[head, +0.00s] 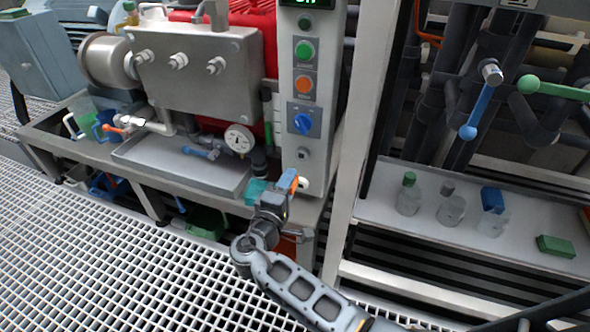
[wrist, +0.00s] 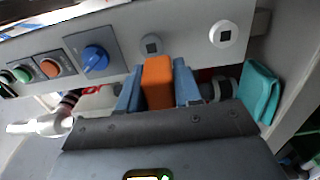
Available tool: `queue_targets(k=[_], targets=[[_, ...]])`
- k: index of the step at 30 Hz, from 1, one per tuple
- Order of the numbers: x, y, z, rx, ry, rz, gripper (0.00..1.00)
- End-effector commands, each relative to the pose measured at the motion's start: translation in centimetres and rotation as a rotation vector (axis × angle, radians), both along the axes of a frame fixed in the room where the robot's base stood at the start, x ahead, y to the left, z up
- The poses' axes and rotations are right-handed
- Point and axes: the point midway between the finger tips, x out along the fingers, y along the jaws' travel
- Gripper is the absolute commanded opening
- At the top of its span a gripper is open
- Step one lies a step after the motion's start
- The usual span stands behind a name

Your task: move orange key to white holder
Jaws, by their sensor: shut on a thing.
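The orange key (wrist: 157,82) is a small orange block held between the two blue fingers of my gripper (wrist: 158,90). In the head view, the key (head: 288,180) shows at the tip of my gripper (head: 280,190), close in front of the lower end of the white control panel. The white holder (wrist: 224,34) is a round white socket with a dark square hole, on the panel to the upper right of the key in the wrist view. The key is apart from this holder. The key's far end is not clearly visible.
A grey socket with a square hole (wrist: 150,45) lies left of the white holder. The blue knob (wrist: 95,58) and orange button (wrist: 50,68) are further left. A teal object (wrist: 259,92) is at right. A pressure gauge (head: 239,139) stands left of the panel (head: 310,100).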

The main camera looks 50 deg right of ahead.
Motion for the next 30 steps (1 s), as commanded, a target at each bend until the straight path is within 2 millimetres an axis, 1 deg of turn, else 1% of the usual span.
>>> queue_targets(k=[1, 6, 9, 12, 17, 30], targets=[[0.0, 0.2, -1.9, -0.001, 0.002, 0.003, 0.0], [0.0, 0.6, -6.0, 0.001, 0.001, 0.004, 0.0], [-0.1, 0.7, -8.0, 0.001, 0.0, 0.004, 0.0], [-0.2, 0.8, -9.3, 0.0, 0.0, 0.003, 0.0], [-0.3, 0.8, -10.2, 0.0, 0.0, 0.002, 0.0], [-0.2, 0.7, -10.1, 0.0, 0.0, 0.0, 0.0]])
